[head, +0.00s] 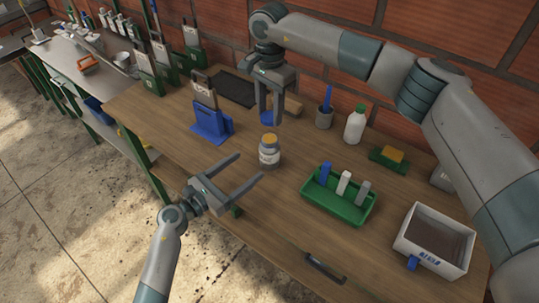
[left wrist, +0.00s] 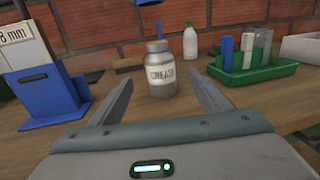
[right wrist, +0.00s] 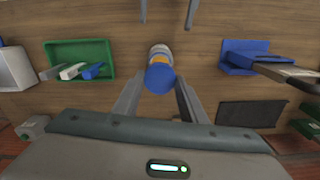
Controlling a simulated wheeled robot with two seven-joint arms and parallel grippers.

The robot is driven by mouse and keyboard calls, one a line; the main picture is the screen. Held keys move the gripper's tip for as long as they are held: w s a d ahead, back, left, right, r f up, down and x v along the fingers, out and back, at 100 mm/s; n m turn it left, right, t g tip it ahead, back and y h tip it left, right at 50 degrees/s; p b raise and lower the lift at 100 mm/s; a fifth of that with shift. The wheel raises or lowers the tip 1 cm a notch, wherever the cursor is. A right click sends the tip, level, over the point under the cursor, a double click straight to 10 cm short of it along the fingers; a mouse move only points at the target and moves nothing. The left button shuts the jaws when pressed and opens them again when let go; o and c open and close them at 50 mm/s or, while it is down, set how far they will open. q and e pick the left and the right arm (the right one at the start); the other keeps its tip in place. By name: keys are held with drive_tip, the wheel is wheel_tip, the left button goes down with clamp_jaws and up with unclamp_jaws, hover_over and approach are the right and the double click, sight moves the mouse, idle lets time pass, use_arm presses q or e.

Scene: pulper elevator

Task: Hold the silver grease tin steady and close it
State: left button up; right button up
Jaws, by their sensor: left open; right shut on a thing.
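The silver grease tin (head: 269,153) stands upright on the wooden bench, its open top showing orange-yellow contents. It has a white label, clear in the left wrist view (left wrist: 161,76). My right gripper (head: 269,119) points down and is shut on a round blue lid (head: 267,117), held above and slightly behind the tin, apart from it. The lid hides part of the tin in the right wrist view (right wrist: 160,78). My left gripper (head: 250,166) is open and low in front of the tin. In the left wrist view, the tin appears between its fingers, beyond the tips.
A blue stand (head: 212,128) is left of the tin; a green tray (head: 340,208) with several small blocks is to the right. Behind stand a white bottle (head: 355,124) and a cup (head: 324,117). A white bin (head: 434,240) is at the right. Bench around the tin is clear.

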use_arm(q)
drive_tip(key=x, duration=0.9)
drive_tip(key=shift+s, duration=0.1)
drive_tip(key=c, duration=1.6)
use_arm(e)
hover_over(270, 138)
drive_tip(key=shift+f, duration=2.5)
use_arm(q)
drive_tip(key=shift+f, duration=0.1)
use_arm(e)
drive_tip(key=shift+f, duration=0.15)
use_arm(q)
drive_tip(key=shift+a, duration=0.1)
use_arm(e)
drive_tip(key=shift+f, duration=0.75)
drive_tip(key=shift+f, duration=0.55)
